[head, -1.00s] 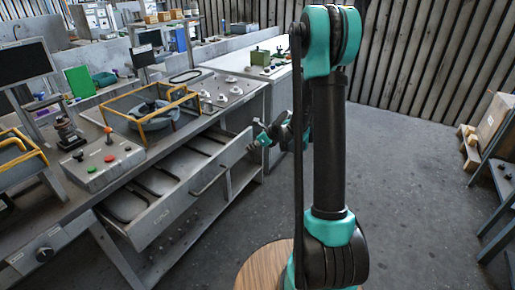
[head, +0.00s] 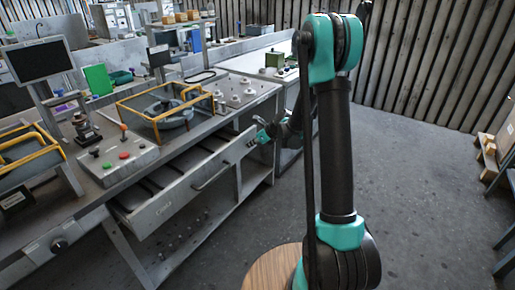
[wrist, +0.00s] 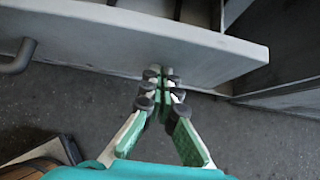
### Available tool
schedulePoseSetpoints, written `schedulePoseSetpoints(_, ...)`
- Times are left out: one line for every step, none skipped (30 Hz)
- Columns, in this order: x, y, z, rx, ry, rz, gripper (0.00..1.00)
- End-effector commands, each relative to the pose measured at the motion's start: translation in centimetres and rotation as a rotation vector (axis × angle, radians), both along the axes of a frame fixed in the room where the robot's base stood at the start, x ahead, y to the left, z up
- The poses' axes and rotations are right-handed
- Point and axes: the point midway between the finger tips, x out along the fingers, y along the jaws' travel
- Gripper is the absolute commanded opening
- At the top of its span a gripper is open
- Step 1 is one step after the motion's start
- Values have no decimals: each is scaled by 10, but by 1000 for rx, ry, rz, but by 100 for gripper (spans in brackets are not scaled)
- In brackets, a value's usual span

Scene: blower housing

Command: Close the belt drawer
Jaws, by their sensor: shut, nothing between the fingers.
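The belt drawer (head: 185,192) is a grey metal drawer under the workbench, partly open, with dark belt-like contents (head: 165,180) showing inside. Its bar handle (head: 212,178) is on the front and also shows at the left of the wrist view (wrist: 18,57). My gripper (head: 258,138) is at the right end of the drawer front, away from the handle. In the wrist view its closed fingertips (wrist: 163,76) are at the drawer's front panel (wrist: 110,38), with nothing between them. They look to be touching it or very close; exact contact is hard to tell.
On the bench (head: 95,200) stand a yellow-framed blower housing (head: 165,108), a button panel (head: 115,157) and a monitor (head: 38,60). Bench legs and a lower shelf are below the drawer. The grey floor (head: 420,180) to the right is open; boxes stand at the far right.

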Motion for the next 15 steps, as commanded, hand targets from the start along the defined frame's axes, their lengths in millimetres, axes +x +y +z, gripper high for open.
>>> schedulePoseSetpoints(7, 11, 0, 0, -1, 5, 0)
schedulePoseSetpoints(11, 17, 0, 0, 0, 4, 0)
schedulePoseSetpoints(17, 24, 0, 0, 0, 4, 0)
schedulePoseSetpoints(22, 29, 0, -1, -1, 4, 0)
schedulePoseSetpoints(26, 34, 0, -1, -1, 4, 0)
schedulePoseSetpoints(30, 41, 0, 0, -1, 4, 0)
schedulePoseSetpoints(34, 45, 0, 0, -1, 4, 0)
schedulePoseSetpoints(38, 50, 0, 0, -1, 4, 0)
schedulePoseSetpoints(43, 56, 0, 0, -1, 4, 0)
schedulePoseSetpoints(46, 60, 0, 0, 0, 3, 0)
schedulePoseSetpoints(49, 64, 0, 0, -1, 2, 0)
schedulePoseSetpoints(53, 68, 0, 0, -1, 2, 0)
schedulePoseSetpoints(56, 72, 0, 0, -1, 2, 0)
schedulePoseSetpoints(58, 75, 0, 0, -1, 2, 0)
schedulePoseSetpoints(60, 78, 0, 0, -1, 2, 0)
